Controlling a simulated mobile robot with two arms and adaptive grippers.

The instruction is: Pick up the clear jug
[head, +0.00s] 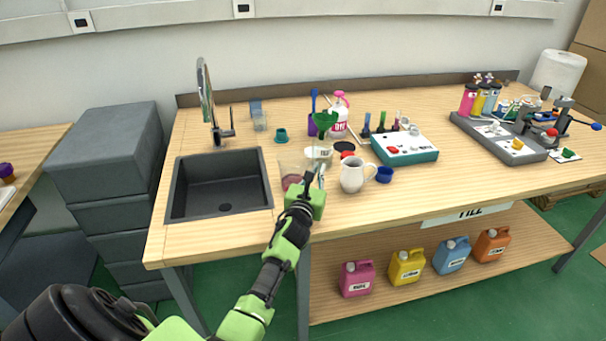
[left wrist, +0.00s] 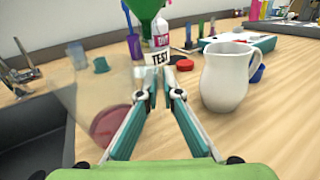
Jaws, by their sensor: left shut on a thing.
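The clear jug (head: 287,171) stands by the right edge of the sink. It is see-through with some pink in the bottom, and it also shows blurred at the left of the left wrist view (left wrist: 92,95). My left gripper (head: 315,172) is at the jug's right side. In the left wrist view its fingers (left wrist: 164,88) are closed together beside the jug, shut on it, likely at the handle. The handle itself is too faint to make out. My right gripper is not in view.
A white pitcher (head: 352,176) stands close to the right of my gripper. The sink (head: 220,185) lies to the left. Free tabletop is at the front right.

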